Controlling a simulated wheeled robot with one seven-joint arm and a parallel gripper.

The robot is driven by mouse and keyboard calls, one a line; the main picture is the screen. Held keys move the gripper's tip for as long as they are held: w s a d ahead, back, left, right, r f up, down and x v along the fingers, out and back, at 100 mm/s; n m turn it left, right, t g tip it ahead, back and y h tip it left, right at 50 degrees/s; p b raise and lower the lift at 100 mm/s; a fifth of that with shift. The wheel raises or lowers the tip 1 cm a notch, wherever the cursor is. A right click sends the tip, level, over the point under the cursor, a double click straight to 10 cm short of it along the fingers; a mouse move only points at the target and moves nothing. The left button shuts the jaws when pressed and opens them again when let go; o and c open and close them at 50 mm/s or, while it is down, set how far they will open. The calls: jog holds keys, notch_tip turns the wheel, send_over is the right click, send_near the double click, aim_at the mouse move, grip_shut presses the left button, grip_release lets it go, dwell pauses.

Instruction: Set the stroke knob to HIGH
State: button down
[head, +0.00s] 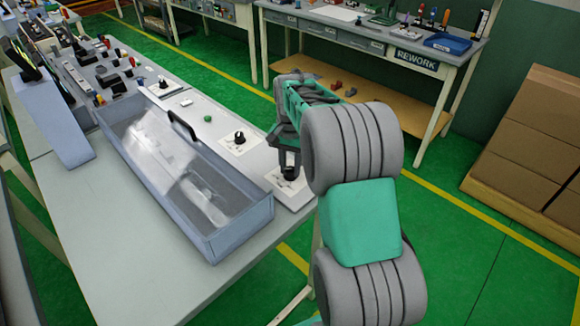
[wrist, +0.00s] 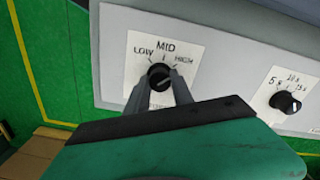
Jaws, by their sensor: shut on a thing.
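The stroke knob (wrist: 159,77) is a black round knob on a white plate (wrist: 143,48) marked LOW, MID and HIGH, on the pale panel. My gripper (wrist: 158,88) has a finger on each side of the knob and is shut on it. I cannot clearly tell which mark the knob points to. In the head view my gripper (head: 287,160) reaches down at the right end of the panel, over the stroke plate (head: 292,186). There the gripper hides most of the knob.
A second black knob (wrist: 285,102), marked 5s, 10s and 15s, sits beside the stroke plate. A clear-covered box (head: 180,170) with a black handle stands in front of the panel. A green button (head: 207,119) and several other controls lie further left. Brown boxes (head: 530,135) stand right.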

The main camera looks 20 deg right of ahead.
aim_at(290, 169)
jog(key=c, duration=1.1)
grip_release()
notch_tip(290, 169, up, 8)
jog(key=shift+f+b, duration=0.1)
jog(key=shift+b, duration=0.2)
